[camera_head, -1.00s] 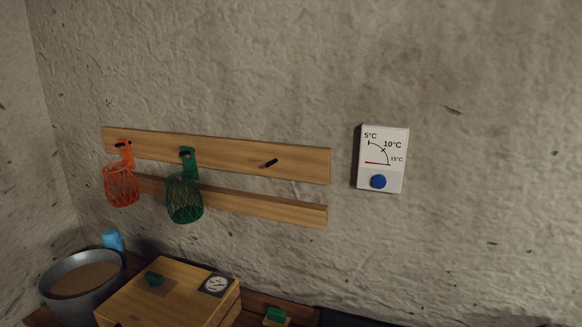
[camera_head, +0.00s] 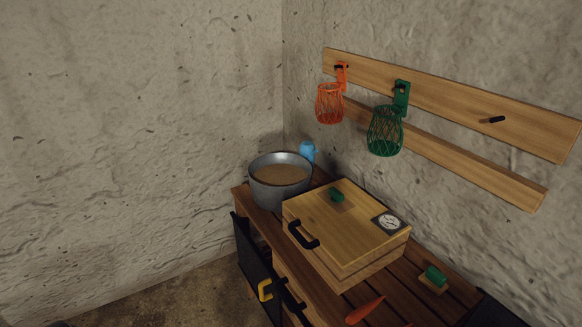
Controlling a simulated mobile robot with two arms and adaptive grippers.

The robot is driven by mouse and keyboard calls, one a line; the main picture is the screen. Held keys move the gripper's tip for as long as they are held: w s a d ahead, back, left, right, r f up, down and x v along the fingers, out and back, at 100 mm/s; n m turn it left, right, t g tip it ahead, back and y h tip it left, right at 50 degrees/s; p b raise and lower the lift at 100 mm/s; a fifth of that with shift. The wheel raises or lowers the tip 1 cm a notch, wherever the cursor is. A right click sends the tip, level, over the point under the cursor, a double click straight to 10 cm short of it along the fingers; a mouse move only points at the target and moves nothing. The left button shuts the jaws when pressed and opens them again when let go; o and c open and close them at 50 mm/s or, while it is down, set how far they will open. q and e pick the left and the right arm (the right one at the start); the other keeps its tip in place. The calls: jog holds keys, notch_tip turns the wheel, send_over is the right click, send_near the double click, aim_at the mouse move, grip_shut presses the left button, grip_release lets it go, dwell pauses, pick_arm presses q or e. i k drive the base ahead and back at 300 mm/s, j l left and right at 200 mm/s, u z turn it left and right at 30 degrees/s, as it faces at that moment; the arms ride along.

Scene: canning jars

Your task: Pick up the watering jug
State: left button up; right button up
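No object shows clearly as a watering jug. A small light blue object (camera_head: 307,151) stands behind the grey metal pot at the back corner of the bench; its lower part is hidden and I cannot tell whether it is the jug. Neither of my grippers is in view.
The wooden bench (camera_head: 262,217) holds a metal pot (camera_head: 264,194) of brown material, a wooden box (camera_head: 320,215) with a black handle and dial, a green-topped block (camera_head: 435,277) and carrots (camera_head: 364,310). Orange (camera_head: 329,104) and green (camera_head: 385,132) baskets hang on a wall rack (camera_head: 440,100).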

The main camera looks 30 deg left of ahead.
aim_at(307, 151)
jog(key=u, duration=1.15)
jog(key=i+j+z, duration=0.1)
jog(key=z, duration=0.35)
jog(key=i+j+z, duration=0.1)
jog(key=z, duration=0.35)
jog(key=j+z, duration=0.15)
jog(key=z, duration=0.35)
jog(key=j+z, duration=0.2)
jog(key=z, duration=0.25)
jog(key=j+z, duration=0.15)
jog(key=j, duration=0.35)
jog(key=j+z, duration=0.2)
jog(key=j, duration=0.3)
jog(key=j+z, duration=0.15)
jog(key=j, duration=0.35)
jog(key=k+j+z, duration=0.2)
jog(key=j, duration=0.3)
jog(key=j+z, duration=0.15)
jog(key=j, duration=0.35)
jog(key=k+j+z, duration=0.2)
jog(key=j, duration=0.25)
